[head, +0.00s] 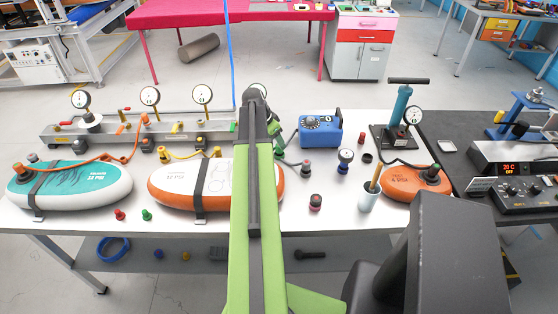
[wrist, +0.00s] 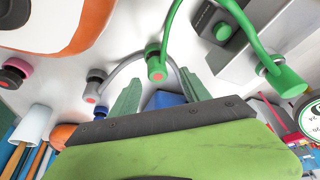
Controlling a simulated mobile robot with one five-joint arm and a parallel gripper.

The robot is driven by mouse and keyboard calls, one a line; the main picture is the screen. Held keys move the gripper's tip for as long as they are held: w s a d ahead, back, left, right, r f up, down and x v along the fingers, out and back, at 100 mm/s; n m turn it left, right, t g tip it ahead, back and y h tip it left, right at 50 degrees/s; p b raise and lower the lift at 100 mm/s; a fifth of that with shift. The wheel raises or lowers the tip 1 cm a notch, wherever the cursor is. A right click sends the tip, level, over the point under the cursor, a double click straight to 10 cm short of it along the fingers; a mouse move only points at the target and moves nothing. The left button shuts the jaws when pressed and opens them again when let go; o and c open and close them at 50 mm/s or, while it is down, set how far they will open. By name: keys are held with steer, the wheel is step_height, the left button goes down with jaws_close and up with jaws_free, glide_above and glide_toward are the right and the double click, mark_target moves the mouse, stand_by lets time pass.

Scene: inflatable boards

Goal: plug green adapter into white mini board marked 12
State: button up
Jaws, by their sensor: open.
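The white board with an orange rim (head: 180,185) lies on the table, its right part behind my arm; its marking is too small to read surely. Its white top and orange edge also show at the upper left of the wrist view (wrist: 85,30). The green adapter (wrist: 156,68) on a green hose lies on the table in the wrist view, close to my fingertips. My gripper (wrist: 160,95) is open, with one green finger on each side and nothing between them. In the head view my arm hides most of the gripper.
A grey adapter (wrist: 95,88) on a grey hose lies near the green one. A teal board (head: 70,185) lies left, a small orange board (head: 408,187) right. A manifold with gauges (head: 110,130) and a blue box (head: 320,130) stand behind. A white cup (head: 368,200) stands near the front edge.

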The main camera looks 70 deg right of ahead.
mark_target(279, 150)
steer(key=b+x, duration=0.4)
steer(key=shift+s+a+f, duration=0.25)
steer(key=shift+f, duration=0.2)
steer(key=shift+s+d+f+b, duration=0.15)
steer(key=shift+f+b, duration=0.15)
steer(key=shift+b, duration=0.2)
steer(key=shift+r, duration=0.2)
jaws_close()
